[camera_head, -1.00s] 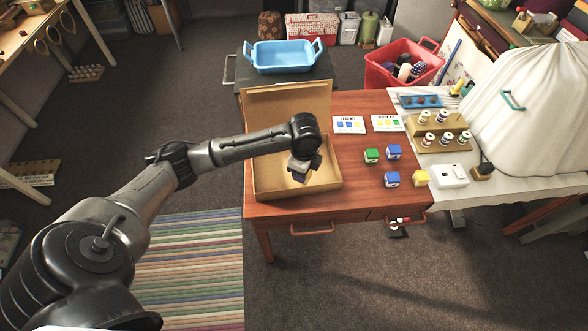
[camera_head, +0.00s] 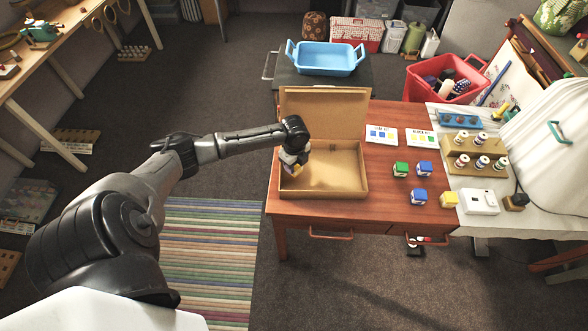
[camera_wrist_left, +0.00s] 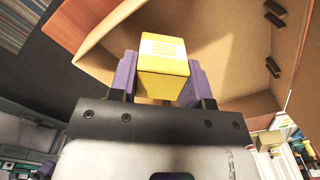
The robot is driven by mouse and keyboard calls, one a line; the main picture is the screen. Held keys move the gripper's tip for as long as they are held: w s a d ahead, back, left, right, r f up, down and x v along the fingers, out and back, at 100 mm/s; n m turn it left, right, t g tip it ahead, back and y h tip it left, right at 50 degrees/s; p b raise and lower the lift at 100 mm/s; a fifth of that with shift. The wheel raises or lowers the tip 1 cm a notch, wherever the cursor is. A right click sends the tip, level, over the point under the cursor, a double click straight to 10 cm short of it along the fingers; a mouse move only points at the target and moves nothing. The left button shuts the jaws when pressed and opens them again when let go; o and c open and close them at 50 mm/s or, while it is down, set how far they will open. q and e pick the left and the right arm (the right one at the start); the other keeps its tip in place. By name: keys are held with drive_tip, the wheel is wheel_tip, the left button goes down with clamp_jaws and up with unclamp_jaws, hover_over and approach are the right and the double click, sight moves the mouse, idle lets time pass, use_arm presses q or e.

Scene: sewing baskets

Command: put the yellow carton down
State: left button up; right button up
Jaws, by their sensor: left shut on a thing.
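A yellow carton (camera_wrist_left: 163,55) with white markings is held between the purple fingers of my left gripper (camera_wrist_left: 160,82) in the left wrist view. In the head view my left gripper (camera_head: 291,165) points down at the left part of the open cardboard box (camera_head: 360,178), with a bit of the yellow carton (camera_head: 296,170) showing below it. The fingers are shut on the carton. I cannot tell whether the carton touches the box floor. The box lid stands up at the back. My right gripper is not in view.
On the wooden table (camera_head: 385,215), right of the box, are a green block (camera_head: 400,169), two blue blocks (camera_head: 419,196), another yellow block (camera_head: 449,199) and two cards (camera_head: 381,134). A blue tray (camera_head: 326,60) stands behind. The rest of the box floor looks empty.

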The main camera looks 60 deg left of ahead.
use_arm(q)
drive_tip(key=shift+a+f, duration=0.15)
drive_tip(key=shift+f, duration=1.95)
drive_tip(key=shift+f, duration=0.15)
drive_tip(key=o, duration=0.6)
drive_tip(key=shift+o, duration=0.2)
